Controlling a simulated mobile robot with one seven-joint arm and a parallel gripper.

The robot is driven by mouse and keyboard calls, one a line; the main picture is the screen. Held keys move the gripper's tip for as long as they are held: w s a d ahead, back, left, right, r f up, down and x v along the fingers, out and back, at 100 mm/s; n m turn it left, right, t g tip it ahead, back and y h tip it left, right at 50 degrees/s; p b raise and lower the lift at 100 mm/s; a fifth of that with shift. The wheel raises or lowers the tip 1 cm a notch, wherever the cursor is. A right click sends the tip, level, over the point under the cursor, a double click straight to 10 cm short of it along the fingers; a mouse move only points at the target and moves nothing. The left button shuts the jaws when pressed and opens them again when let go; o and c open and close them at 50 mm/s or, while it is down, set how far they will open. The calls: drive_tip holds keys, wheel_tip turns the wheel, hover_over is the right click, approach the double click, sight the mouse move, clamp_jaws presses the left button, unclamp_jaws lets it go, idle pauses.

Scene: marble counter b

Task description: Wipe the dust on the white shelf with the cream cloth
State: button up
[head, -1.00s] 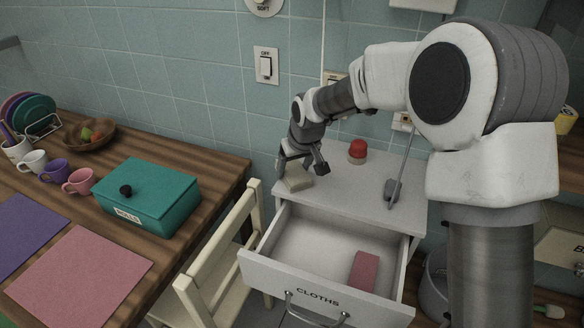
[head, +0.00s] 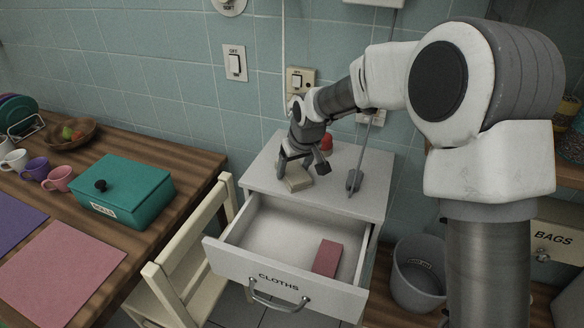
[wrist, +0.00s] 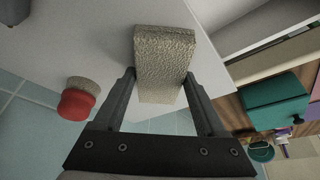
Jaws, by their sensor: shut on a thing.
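The cream cloth (head: 298,180), a thick pad-like block, is held between the two fingers of my gripper (head: 303,168). The cloth also shows in the wrist view (wrist: 164,62), with a finger on each side. The white shelf (head: 262,172) is the flat top of a white drawer unit. The cloth is low over the shelf's front left-middle part; I cannot tell whether it touches. The shelf also fills the upper left of the wrist view (wrist: 75,40). I cannot make out dust on it.
A red-topped object (head: 326,142), partly hidden by my gripper, and a grey long-handled tool (head: 354,180) stand on the shelf. Below, the open CLOTHS drawer (head: 265,281) holds a pink cloth (head: 328,257). A cream chair (head: 190,250) is at left, a grey bin (head: 418,275) at right.

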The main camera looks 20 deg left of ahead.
drive_tip(key=r, duration=0.1)
drive_tip(key=r+p, duration=0.1)
drive_tip(key=shift+d+r, duration=0.3)
drive_tip(key=shift+a+r+p, duration=0.1)
drive_tip(key=shift+r+p, duration=0.15)
drive_tip(key=shift+p, duration=0.15)
drive_tip(key=shift+r+p, duration=1.6)
drive_tip(key=shift+r, duration=0.9)
drive_tip(key=shift+f, duration=0.1)
